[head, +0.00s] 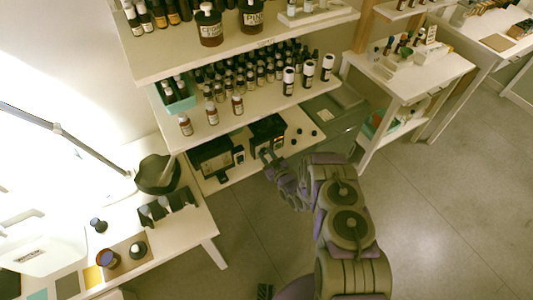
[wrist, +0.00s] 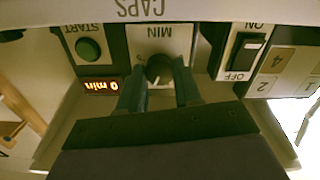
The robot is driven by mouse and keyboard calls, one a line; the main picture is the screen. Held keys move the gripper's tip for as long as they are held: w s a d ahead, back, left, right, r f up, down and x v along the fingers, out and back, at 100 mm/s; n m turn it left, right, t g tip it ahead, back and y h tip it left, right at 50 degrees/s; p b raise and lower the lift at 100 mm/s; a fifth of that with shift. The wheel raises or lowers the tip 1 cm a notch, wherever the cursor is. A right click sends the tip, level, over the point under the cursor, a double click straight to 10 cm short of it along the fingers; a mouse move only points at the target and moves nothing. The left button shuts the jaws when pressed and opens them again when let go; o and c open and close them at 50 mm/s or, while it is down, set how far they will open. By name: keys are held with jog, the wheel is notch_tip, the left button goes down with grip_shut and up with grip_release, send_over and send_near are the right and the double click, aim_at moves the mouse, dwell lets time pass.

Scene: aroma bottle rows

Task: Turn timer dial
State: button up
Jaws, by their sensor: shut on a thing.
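The timer dial (wrist: 159,68) is a dark round knob on a pale plate marked MIN, seen upside down in the wrist view. My gripper (wrist: 160,80) is shut on the dial, one finger on each side of it. A lit display (wrist: 101,86) to its lower left reads 0 min. A green START button (wrist: 88,49) is left of the dial, and an ON/OFF switch (wrist: 244,55) is to its right. In the head view my gripper (head: 268,156) reaches to the front of a dark box (head: 267,133) on the lower shelf; the dial is too small to tell there.
A shelf edge marked CAPS (wrist: 140,8) runs close by the dial in the wrist view. Numbered plates (wrist: 289,72) are at the right. In the head view, rows of bottles (head: 240,75) stand on the shelf above my gripper. Another dark device (head: 212,157) stands left of it.

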dwell(0.3)
jog(key=o, duration=1)
jog(key=shift+o, duration=0.2)
jog(key=p+v, duration=0.2)
jog(key=v, duration=1.5)
jog(key=shift+s+d, duration=0.1)
jog(key=shift+d, duration=0.05)
